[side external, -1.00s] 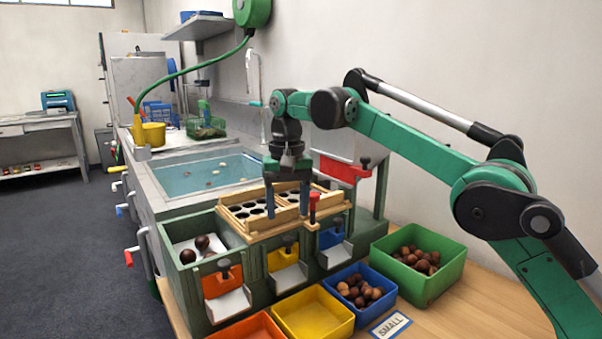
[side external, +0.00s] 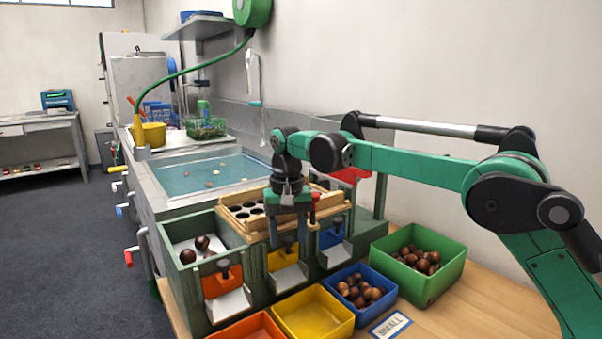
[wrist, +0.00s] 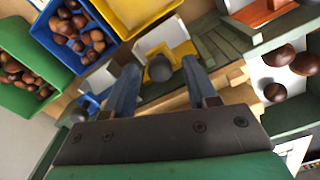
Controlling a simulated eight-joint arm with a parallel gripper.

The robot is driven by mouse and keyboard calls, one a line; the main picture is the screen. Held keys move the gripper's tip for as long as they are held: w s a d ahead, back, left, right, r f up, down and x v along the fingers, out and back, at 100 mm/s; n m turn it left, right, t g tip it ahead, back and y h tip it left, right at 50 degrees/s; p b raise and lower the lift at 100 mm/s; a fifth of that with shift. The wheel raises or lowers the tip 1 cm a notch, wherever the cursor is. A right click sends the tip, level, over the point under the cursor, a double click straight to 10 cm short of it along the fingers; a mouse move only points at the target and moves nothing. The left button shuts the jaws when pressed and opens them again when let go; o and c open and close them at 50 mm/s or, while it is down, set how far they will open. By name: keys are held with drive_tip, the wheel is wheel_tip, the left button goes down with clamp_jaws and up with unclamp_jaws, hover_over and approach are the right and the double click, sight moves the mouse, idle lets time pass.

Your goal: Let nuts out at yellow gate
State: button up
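The yellow gate (side external: 283,258) sits in the middle of the green chute bank, with a dark round knob (side external: 289,241) on top. It looks lowered, above its white chute (side external: 288,277). My gripper (side external: 288,237) points down at this gate, its two blue-grey fingers apart, one on each side of the knob in the picture. In the wrist view the knob (wrist: 160,68) shows between the open fingers (wrist: 163,75), with no contact visible. The yellow bin (side external: 314,315) below the chute is empty. Nuts behind the yellow gate are hidden.
The orange gate (side external: 222,283) is left and the blue gate (side external: 331,237) right of the yellow one. Nuts lie in the left compartment, the blue bin (side external: 333,290) and the green bin (side external: 462,250). A wooden tray (side external: 236,222) and red-topped post stand close behind my gripper.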

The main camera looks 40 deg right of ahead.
clamp_jaws()
idle(1.2)
